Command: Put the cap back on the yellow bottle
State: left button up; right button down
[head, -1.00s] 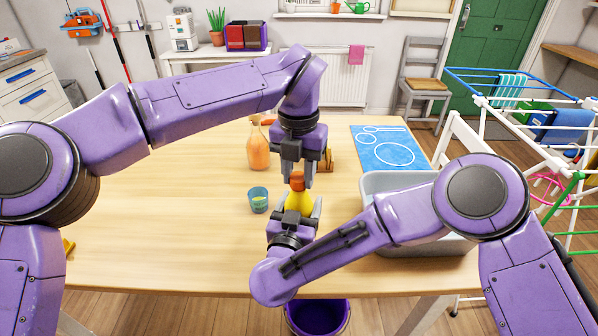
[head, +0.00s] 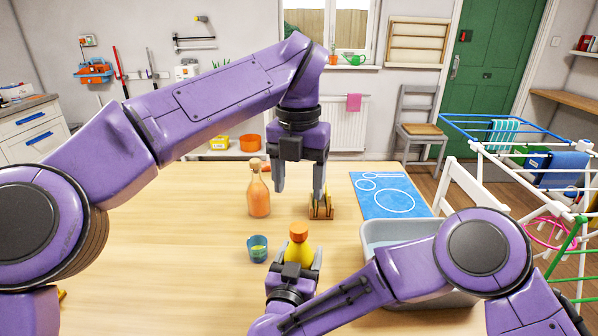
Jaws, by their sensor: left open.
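The yellow bottle (head: 300,252) stands upright near the front middle of the table, with an orange cap (head: 298,231) on its top. Whether the cap is fully seated I cannot tell. My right gripper (head: 297,256) has its fingers on either side of the yellow bottle and appears shut on it; its fingers hide the bottle's lower part. My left gripper (head: 299,193) points down above the cap, its fingers wide apart with nothing between them, and it is clear of the cap.
A blue cup (head: 258,248) stands left of the yellow bottle. An orange bottle (head: 258,193) and a small wooden holder (head: 321,208) stand behind. A blue mat (head: 387,195) and a grey tub (head: 404,231) are at right. The table's left side is largely clear.

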grip_release()
pick_arm(q)
notch_tip(320, 180, up, 2)
jog(key=shift+r, duration=0.1)
pick_arm(e)
jog(key=shift+s, duration=0.1)
pick_arm(q)
jog(key=shift+f+b, duration=0.55)
pick_arm(e)
jog(key=v, duration=1)
jog(key=shift+s, duration=0.15)
jog(key=shift+a, duration=0.1)
